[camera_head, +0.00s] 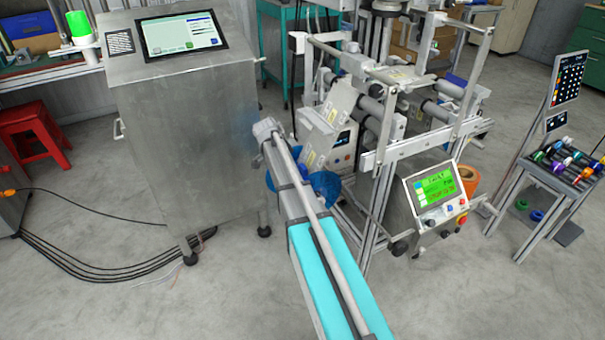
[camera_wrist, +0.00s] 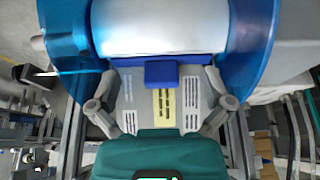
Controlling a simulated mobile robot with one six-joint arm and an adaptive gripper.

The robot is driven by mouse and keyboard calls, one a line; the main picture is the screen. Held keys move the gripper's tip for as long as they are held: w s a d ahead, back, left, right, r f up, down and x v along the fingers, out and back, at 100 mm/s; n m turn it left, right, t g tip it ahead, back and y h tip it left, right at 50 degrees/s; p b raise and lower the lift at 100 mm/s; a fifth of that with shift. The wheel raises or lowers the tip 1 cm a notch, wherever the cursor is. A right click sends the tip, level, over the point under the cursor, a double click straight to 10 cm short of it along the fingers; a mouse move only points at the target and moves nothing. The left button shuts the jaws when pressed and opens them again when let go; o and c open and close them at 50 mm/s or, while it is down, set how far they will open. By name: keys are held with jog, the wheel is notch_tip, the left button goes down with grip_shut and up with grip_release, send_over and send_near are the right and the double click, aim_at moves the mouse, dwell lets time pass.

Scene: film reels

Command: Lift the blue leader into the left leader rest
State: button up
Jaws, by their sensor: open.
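The blue leader (camera_wrist: 160,73) shows in the wrist view as a dark blue bar with a square tab at its middle. It lies along the lower edge of a white film roll (camera_wrist: 160,27) held in a translucent blue reel (camera_wrist: 255,40). My gripper (camera_wrist: 160,88) is open, with one finger on each side of the tab and a gap on both sides. In the head view the blue reel (camera_head: 325,185) is partly hidden behind my arm, and my gripper and the leader are hidden. I cannot tell which surface is the left leader rest.
A pale labelled panel (camera_wrist: 130,105) lies beyond the fingers. The metal machine frame with rollers (camera_head: 385,110) stands right of my arm, with a control box (camera_head: 437,195) on its front. A steel cabinet (camera_head: 185,120) stands close on the left. Open floor lies in front.

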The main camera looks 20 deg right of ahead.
aim_at(302, 166)
dwell(0.3)
jog(key=d, duration=0.5)
jog(key=shift+w+f+b, duration=0.1)
jog(key=shift+f+b, duration=0.25)
jog(key=shift+b, duration=0.05)
jog(key=shift+b+x, duration=1.05)
jog(key=shift+x, duration=0.05)
jog(key=shift+a, duration=0.1)
jog(key=c, duration=1.3)
jog(key=shift+r, duration=0.1)
notch_tip(302, 166, up, 28)
jog(key=p, duration=2.8)
jog(key=shift+a, duration=0.15)
